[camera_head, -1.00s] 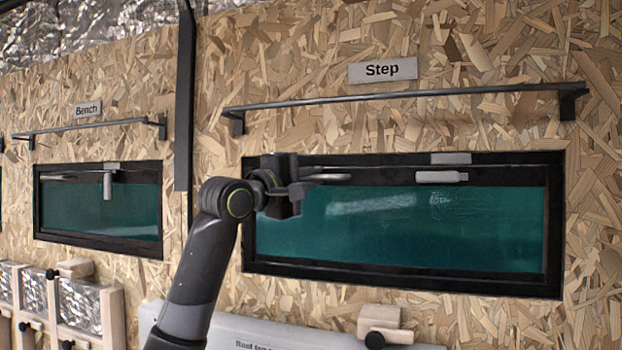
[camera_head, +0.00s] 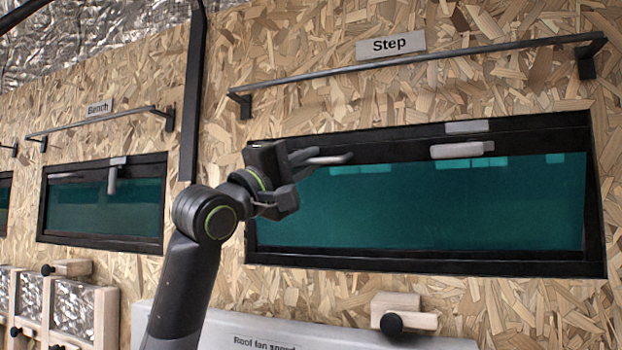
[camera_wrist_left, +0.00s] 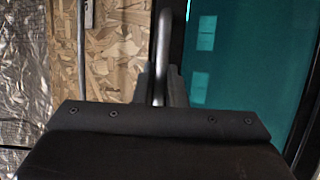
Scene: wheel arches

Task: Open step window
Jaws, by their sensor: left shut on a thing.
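The Step window (camera_head: 420,205) is a wide teal pane in a black frame, under the "Step" label (camera_head: 391,45). A grey latch handle (camera_head: 335,159) at its upper left points sideways. My left gripper (camera_head: 305,162) is shut on this handle, at the window's upper left corner. In the left wrist view the handle shows as a grey bar (camera_wrist_left: 162,45) between the fingers (camera_wrist_left: 160,85). A second pale handle (camera_head: 462,150) lies level at the upper right of the window. I cannot tell whether the pane stands off its frame. My right gripper is out of view.
A dark rail (camera_head: 420,62) runs above the window. The Bench window (camera_head: 105,205) is to the left, beyond a black upright (camera_head: 192,95). Below are a wooden block with a black knob (camera_head: 410,312) and a grey panel (camera_head: 230,330).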

